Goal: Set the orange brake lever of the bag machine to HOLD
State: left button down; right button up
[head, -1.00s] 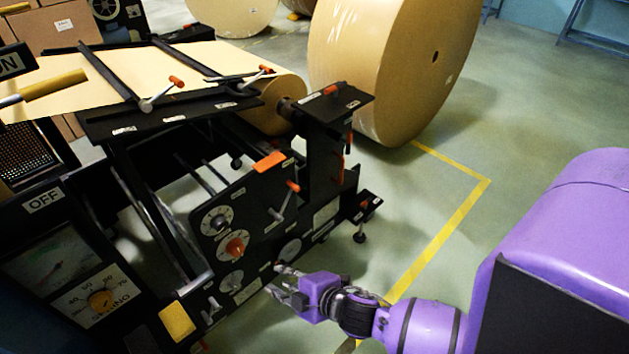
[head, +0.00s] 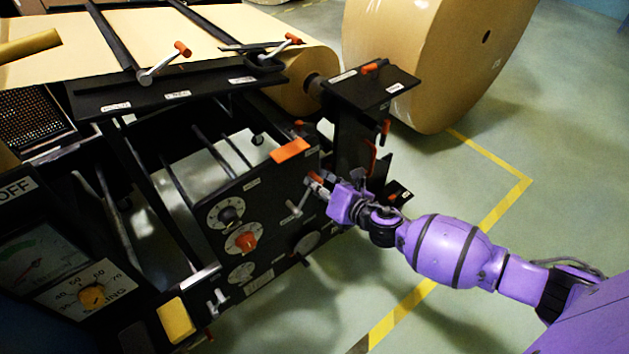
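The orange-tipped lever (head: 315,179) sits on the dark side panel of the bag machine (head: 262,215). Its metal arm rises to the upper right from a pivot on the panel. I take it for the brake lever; its labels are too small to read. My purple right gripper (head: 321,184) is at the lever's orange tip, with its fingertips beside or around it. Contact is unclear, and the fingers are too small and partly hidden to tell whether they are shut. My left gripper is not in view.
Dials, including a red knob (head: 243,241), sit left of the lever. An orange block (head: 291,150) tops the panel above it. A dark post (head: 357,145) stands just behind my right gripper. A large kraft roll (head: 430,60) stands behind. The floor at right is clear.

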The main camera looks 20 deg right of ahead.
jog(key=shift+w+a+f, duration=0.2)
jog(key=shift+w, duration=0.35)
jog(key=shift+w+a+f, duration=0.15)
jog(key=shift+w, duration=0.3)
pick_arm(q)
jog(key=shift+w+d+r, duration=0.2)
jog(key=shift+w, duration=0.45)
pick_arm(e)
grip_shut()
